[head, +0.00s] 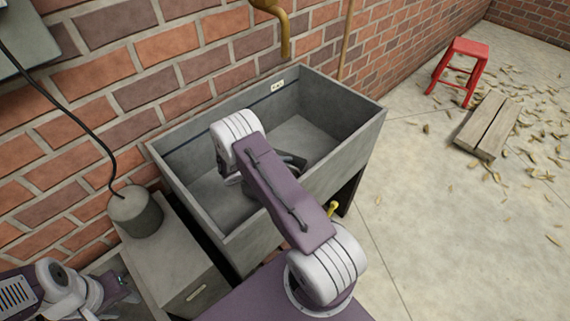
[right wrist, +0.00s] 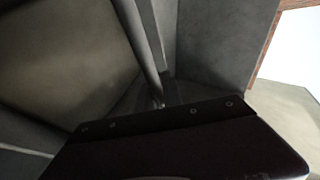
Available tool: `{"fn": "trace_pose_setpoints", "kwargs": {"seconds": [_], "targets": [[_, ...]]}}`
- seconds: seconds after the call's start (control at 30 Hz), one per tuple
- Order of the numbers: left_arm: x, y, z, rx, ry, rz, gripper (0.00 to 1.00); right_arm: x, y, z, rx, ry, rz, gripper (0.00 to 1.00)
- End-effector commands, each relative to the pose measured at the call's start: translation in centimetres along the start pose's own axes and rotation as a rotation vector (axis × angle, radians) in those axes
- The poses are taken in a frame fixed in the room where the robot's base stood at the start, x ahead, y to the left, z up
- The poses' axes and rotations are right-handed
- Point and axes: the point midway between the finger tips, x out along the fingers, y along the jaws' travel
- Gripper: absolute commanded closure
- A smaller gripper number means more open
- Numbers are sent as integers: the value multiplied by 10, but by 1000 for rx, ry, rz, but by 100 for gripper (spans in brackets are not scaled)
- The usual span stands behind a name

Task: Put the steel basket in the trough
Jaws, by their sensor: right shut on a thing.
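The trough (head: 352,126) is a deep grey basin against the brick wall in the head view. My right arm reaches over its front wall, and my right gripper (head: 291,161) is inside, mostly hidden by the arm. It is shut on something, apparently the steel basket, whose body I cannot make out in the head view. In the right wrist view a thin grey bar (right wrist: 143,48) runs down to the dark gripper front, with grey walls around it. My left gripper (head: 126,284) is at the lower left, away from the trough; its jaws are too small to read.
A grey cabinet (head: 169,262) with a drawer stands left of the trough, bearing a dark cylinder (head: 135,212) with a black cord. A brass spout (head: 283,32) hangs over the back rim. A red stool (head: 459,70) and a wooden pallet (head: 488,125) stand right, among scattered shavings.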

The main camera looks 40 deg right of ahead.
Motion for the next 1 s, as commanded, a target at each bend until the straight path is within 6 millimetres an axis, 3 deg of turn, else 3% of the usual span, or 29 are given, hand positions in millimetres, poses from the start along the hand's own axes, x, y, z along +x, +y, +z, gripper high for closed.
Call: {"fn": "trace_pose_setpoints", "kwargs": {"seconds": [0.27, 0.3, 0.37, 0.67, 0.77, 1.0], "targets": [[1, 0, 0, 0, 0, 0, 64, 1, 1, 1, 0, -1, -1, 100], [0, 0, 0, 0, 0, 0, 64, 0, 1, 0, -1, -1, 1, 78], [0, 0, 0, 0, 0, 0, 64, 0, 1, 0, -1, -1, 1, 68], [-1, 0, 0, 0, 0, 0, 64, -1, -1, 0, 0, -1, 1, 68], [-6, 0, -1, 0, 0, 0, 64, -13, -4, 0, -1, -4, 0, 68], [-23, 0, -2, 0, 0, 0, 64, -76, -4, 0, -3, -7, 0, 68]]}}
